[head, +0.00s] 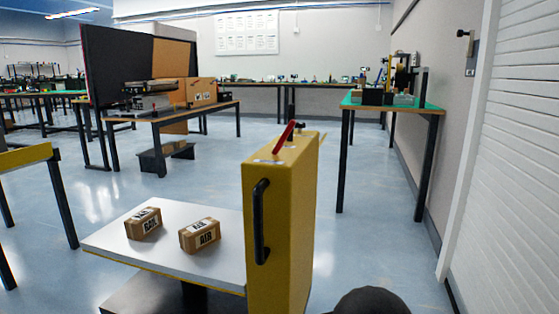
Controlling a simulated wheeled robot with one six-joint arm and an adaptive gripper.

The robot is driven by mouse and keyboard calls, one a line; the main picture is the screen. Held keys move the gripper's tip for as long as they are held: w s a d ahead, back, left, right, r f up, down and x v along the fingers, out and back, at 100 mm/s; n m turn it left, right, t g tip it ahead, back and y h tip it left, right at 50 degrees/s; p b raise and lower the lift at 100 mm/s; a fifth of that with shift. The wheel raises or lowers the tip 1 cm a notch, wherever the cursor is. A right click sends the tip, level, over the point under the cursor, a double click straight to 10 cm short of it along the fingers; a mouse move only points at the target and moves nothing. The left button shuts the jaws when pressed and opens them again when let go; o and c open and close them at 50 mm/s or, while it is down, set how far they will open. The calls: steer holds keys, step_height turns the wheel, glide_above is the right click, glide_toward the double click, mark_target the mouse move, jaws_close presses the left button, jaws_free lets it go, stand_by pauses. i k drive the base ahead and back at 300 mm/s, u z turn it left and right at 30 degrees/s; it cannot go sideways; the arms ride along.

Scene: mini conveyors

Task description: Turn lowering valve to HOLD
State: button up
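A yellow upright housing (283,220) with a black handle (261,222) on its front stands at the centre. A red lever (284,140), which looks like the lowering valve's handle, sits on top of it. The lever is tilted, its upper end leaning to the right. A small pale label (268,161) lies at its foot, too small to read. A small black part (301,126) stands beside the lever. My gripper is not clearly in view; only a dark rounded shape, cut off, shows at the bottom edge.
A white platform (112,240) joins the housing on the left. Two cardboard boxes lie on it, a left box (144,224) and a right box (199,235). A green-topped table (428,108) stands at the right wall. Open floor (365,250) lies right of the housing.

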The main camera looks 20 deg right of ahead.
mark_target(299, 125)
steer(key=z, duration=0.5)
steer(key=i, duration=0.9)
steer(key=u, duration=0.25)
